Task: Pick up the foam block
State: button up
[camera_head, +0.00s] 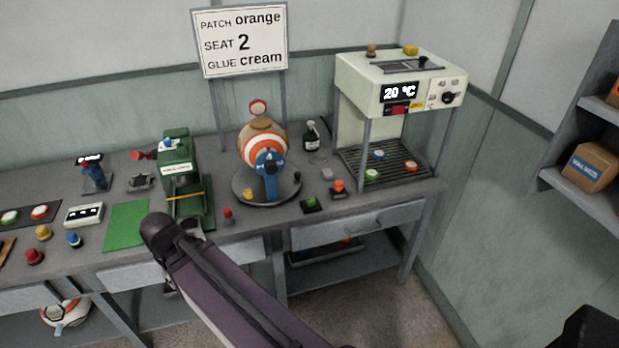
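I cannot tell for sure which thing is the foam block. My gripper does not show clearly.
A green press (181,170) stands behind my arm's joint. An orange-and-white ball (262,148) sits on the turntable. A cream oven (398,85) stands at right. Small knobs and a green mat (127,226) lie at left. A sign (240,42) reads orange, 2, cream.

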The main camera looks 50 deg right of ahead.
aim_at(327, 174)
jog(key=u, duration=0.5)
jog(key=k, duration=1.25)
jog(key=z, duration=1.7)
jog(key=i, duration=0.5)
jog(key=u, duration=0.2)
